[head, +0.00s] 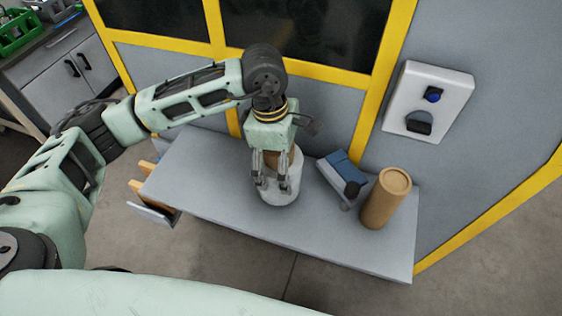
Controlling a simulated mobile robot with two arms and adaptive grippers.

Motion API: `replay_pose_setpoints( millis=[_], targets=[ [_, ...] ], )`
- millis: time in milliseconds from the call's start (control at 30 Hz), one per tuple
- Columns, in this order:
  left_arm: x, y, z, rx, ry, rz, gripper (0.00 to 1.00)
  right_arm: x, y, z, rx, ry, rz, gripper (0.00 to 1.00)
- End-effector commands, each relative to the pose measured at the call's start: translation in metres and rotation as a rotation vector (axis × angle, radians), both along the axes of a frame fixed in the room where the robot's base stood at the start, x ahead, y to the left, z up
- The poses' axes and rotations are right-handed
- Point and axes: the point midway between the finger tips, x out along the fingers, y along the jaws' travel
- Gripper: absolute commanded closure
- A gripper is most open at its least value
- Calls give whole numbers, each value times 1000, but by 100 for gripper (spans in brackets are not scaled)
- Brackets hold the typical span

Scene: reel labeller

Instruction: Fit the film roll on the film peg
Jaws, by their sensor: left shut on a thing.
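My left gripper (271,184) reaches down over the grey table and is shut on the film roll (283,196). The roll is a white cylinder, upright, with a brown core showing at its top between the fingers. The gripper and wrist cover part of the roll. I cannot tell whether its base touches the tabletop. I cannot make out the film peg for certain; it may be hidden. My right gripper is not in view.
On the grey table (225,205), a blue device (341,172) with a dark knob and a tall brown cylinder (387,198) stand right of the roll. Behind is a yellow-framed wall with a white control box (428,101). Wood-coloured parts (141,187) show at the table's left end. The left tabletop is clear.

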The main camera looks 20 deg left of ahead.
Motion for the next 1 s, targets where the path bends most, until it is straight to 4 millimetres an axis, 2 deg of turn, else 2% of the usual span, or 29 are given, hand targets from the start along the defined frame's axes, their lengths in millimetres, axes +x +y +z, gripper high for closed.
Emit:
replay_pose_setpoints(
  millis=[167,467,500,700,1000],
  targets=[
    [1,0,-6,-2,-3,0,74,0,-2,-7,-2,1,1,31],
    [1,0,-6,-2,-3,0,74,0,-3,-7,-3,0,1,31],
    [1,0,-6,-2,-3,0,15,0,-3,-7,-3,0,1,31],
    [0,0,-6,-1,-2,0,0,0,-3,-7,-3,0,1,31],
    [-1,0,-9,1,2,0,0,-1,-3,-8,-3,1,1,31]
  ],
)
